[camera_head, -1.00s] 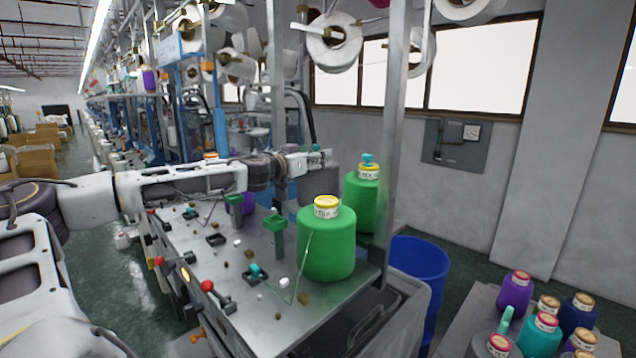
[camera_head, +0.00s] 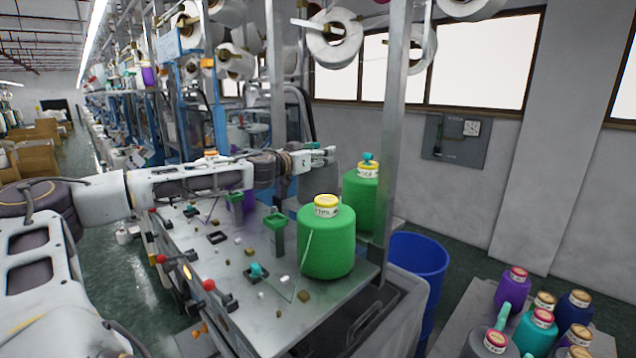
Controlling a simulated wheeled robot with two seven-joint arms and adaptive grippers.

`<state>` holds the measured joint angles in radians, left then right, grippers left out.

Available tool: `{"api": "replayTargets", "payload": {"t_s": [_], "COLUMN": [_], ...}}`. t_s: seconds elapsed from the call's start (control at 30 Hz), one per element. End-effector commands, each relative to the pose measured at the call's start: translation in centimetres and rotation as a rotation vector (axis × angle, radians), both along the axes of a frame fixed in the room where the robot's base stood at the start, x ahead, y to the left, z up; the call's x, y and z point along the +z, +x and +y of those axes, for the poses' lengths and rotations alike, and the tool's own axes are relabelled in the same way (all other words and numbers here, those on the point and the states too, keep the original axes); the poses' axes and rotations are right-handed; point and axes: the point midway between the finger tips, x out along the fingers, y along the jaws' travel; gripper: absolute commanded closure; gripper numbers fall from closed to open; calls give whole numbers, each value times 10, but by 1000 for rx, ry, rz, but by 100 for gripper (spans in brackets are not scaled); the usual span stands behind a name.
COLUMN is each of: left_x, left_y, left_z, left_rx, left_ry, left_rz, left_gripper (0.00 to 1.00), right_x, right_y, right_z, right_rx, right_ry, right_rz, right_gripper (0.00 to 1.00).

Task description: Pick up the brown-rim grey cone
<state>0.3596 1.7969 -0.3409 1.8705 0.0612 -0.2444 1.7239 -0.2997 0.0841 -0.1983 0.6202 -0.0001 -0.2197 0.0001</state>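A cluster of yarn cones stands on a grey table (camera_head: 461,306) at the lower right. A grey cone (camera_head: 476,347) at its front left, cut off by the picture's bottom edge, shows a pinkish-red rim. A cone with a tan-brown top (camera_head: 543,299) stands behind, its body mostly hidden. Another brownish top (camera_head: 578,335) is at the right. I cannot tell for certain which is the brown-rim grey cone. My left gripper (camera_head: 325,156) is far from them, above the machine table and left of a green cone; its finger opening is unclear. My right gripper is out of view.
Two green cones (camera_head: 326,243) (camera_head: 360,204) stand on and behind the machine table (camera_head: 262,318). A metal post (camera_head: 393,130) rises beside them. A blue bin (camera_head: 420,265) stands between the machine and the cone table. Floor shows beyond the bin.

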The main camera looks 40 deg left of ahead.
Motion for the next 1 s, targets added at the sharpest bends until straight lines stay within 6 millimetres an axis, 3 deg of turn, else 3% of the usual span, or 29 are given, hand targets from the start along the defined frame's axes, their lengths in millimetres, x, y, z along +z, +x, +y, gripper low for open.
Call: {"api": "replayTargets", "payload": {"t_s": [0.07,0.6,1.0], "left_x": [0,0,2], "left_y": [0,0,0], "left_z": [0,0,0], "left_rx": [0,0,0], "left_ry": [0,0,1], "left_rz": [0,0,-4], "left_gripper": [33,100,100], "right_x": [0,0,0], "right_y": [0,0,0], "right_z": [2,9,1], "right_rx": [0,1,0], "right_ry": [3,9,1], "right_rz": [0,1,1], "right_gripper": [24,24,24]}}
